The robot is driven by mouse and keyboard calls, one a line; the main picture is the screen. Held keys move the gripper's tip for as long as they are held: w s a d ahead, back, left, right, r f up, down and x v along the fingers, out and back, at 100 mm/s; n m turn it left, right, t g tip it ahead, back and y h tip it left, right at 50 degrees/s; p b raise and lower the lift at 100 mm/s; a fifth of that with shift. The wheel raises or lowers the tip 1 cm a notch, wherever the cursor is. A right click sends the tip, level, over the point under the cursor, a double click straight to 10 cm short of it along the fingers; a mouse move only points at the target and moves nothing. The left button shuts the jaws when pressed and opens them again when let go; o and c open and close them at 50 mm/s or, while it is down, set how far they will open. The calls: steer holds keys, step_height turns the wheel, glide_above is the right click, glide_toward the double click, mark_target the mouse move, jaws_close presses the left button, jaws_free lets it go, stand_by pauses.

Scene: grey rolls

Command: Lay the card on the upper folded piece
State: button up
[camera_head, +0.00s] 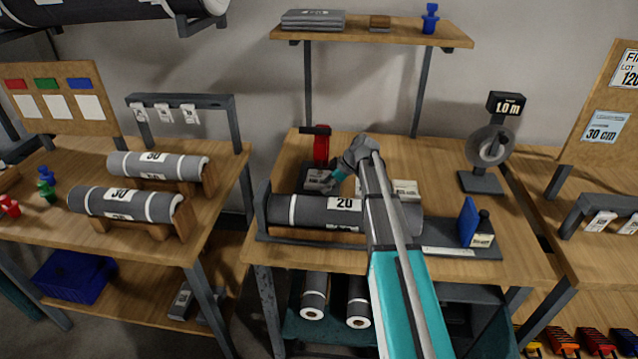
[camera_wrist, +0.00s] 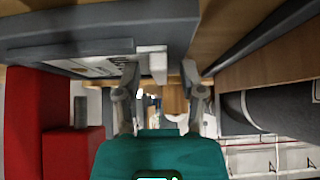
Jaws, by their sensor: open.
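My gripper (camera_head: 331,185) is low over the table, just behind the roll marked 20, beside a dark grey folded piece (camera_head: 316,176) with a pale label. In the wrist view my gripper (camera_wrist: 160,92) has its fingers apart, with a grey slab (camera_wrist: 60,38) with pale markings close by. A small white block-like piece (camera_wrist: 152,62) shows near the left finger; I cannot tell whether it is the card. Another grey folded stack (camera_head: 313,20) lies on the upper shelf. A pale card-like piece (camera_head: 405,189) lies on the table right of my arm.
The grey roll marked 20 (camera_head: 290,211) lies in its cradle in front of my gripper. A red device (camera_head: 321,146) stands close behind it. A blue block (camera_head: 468,221) and a dial stand (camera_head: 490,147) are to the right. The table's back right is partly clear.

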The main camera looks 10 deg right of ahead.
jaws_close()
steer(key=shift+r, duration=0.2)
stand_by(0.6)
steer(key=shift+s+a, duration=0.1)
steer(key=shift+s, duration=0.25)
steer(key=shift+s+a+r+p, duration=0.1)
steer(key=shift+s+a+p, duration=0.1)
steer(key=shift+s, duration=0.3)
steer(key=shift+s+a+r+p, duration=0.1)
steer(key=shift+s+a, duration=0.05)
steer(key=shift+s, duration=0.35)
steer(key=shift+s+a, duration=0.2)
steer(key=shift+s, duration=0.6)
steer(key=shift+r, duration=0.15)
steer(key=shift+r+p, duration=2.4)
steer(key=shift+p, duration=0.2)
